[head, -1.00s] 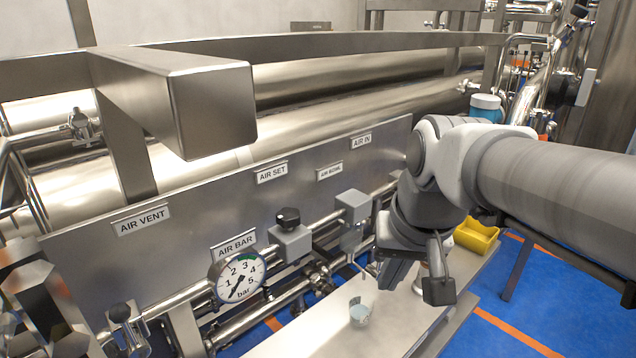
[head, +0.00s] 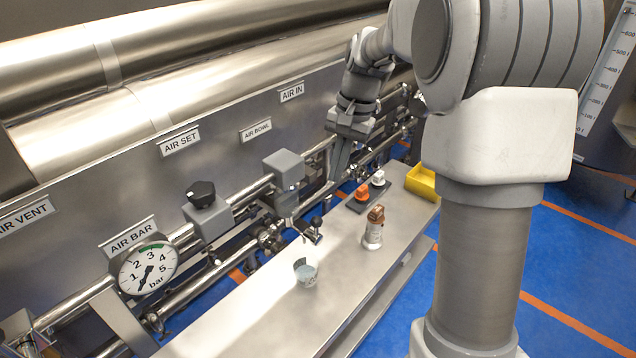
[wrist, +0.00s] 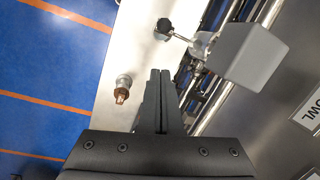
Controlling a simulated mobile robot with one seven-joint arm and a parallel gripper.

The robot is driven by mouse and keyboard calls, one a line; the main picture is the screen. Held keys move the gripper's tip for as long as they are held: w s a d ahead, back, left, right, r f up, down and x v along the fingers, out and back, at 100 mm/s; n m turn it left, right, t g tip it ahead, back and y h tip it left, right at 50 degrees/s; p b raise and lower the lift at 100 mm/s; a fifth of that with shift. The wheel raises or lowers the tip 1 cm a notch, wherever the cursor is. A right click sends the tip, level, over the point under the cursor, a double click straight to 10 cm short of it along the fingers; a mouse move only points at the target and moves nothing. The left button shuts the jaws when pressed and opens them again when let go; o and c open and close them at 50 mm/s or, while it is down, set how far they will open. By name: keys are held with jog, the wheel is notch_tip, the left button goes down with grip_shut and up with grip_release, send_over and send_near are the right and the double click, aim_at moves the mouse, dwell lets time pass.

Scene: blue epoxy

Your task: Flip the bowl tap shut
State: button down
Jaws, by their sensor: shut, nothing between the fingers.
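The bowl tap sits on the pipe below the AIR BOWL label (head: 256,131), under a grey box (head: 283,168). Its lever ends in a dark knob (head: 316,221) that sticks out from the pipe toward the bench. In the wrist view the knob (wrist: 164,26) is ahead of the fingertips, and the grey box (wrist: 240,70) is to their right. The lever lies across the pipe's line there. My gripper (head: 338,163) is beyond the tap along the pipes, near the AIR IN label. Its fingers (wrist: 160,72) are together and empty, apart from the lever.
The steel bench (head: 255,325) carries a small cup (head: 306,273), a copper-topped bottle (head: 374,228) and a yellow bin (head: 421,181). The AIR SET block (head: 208,218) and pressure gauge (head: 147,268) are on the left. Pipes run close behind the gripper.

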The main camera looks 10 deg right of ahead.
jog(key=shift+w+d+f, duration=0.4)
jog(key=shift+w+f, duration=0.1)
jog(key=shift+w, duration=0.25)
jog(key=x, duration=1)
jog(key=shift+s+a+r, duration=0.35)
jog(key=shift+s, duration=0.2)
jog(key=shift+s+a+r, duration=0.3)
jog(key=shift+s+a, duration=0.05)
jog(key=shift+s, duration=0.25)
jog(key=shift+s+a+r, duration=0.35)
jog(key=shift+s, duration=0.2)
jog(key=shift+w, duration=0.1)
jog(key=shift+a, duration=0.1)
